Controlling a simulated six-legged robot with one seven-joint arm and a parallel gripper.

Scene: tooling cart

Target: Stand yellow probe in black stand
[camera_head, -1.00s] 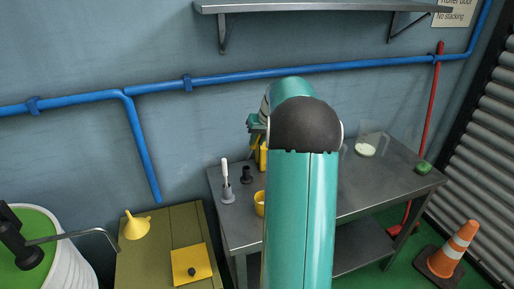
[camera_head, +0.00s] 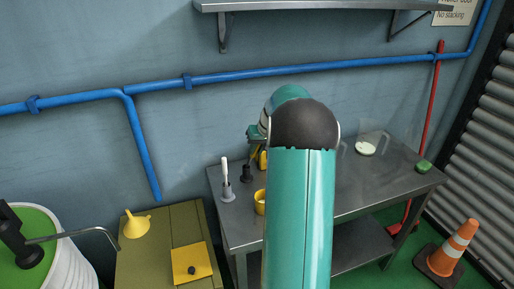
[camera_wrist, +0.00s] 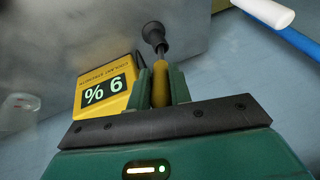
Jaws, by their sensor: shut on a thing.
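My gripper (camera_wrist: 162,88) is shut on the yellow probe (camera_wrist: 160,84), whose yellow handle shows between the two green fingers in the wrist view. In the head view my gripper (camera_head: 254,133) is mostly behind my own arm, above the bench. The black stand (camera_head: 247,174) is on the bench, just below and left of my gripper. It appears as a dark round shape (camera_wrist: 154,36) beyond the fingertips in the wrist view, roughly in line with the probe. I cannot tell whether the probe touches it.
A yellow meter reading 9 % (camera_wrist: 105,92) sits beside the fingers. A white probe (camera_head: 225,170) stands in a grey stand (camera_head: 228,192), left of the black stand. A clear jug (camera_head: 366,147) stands farther right.

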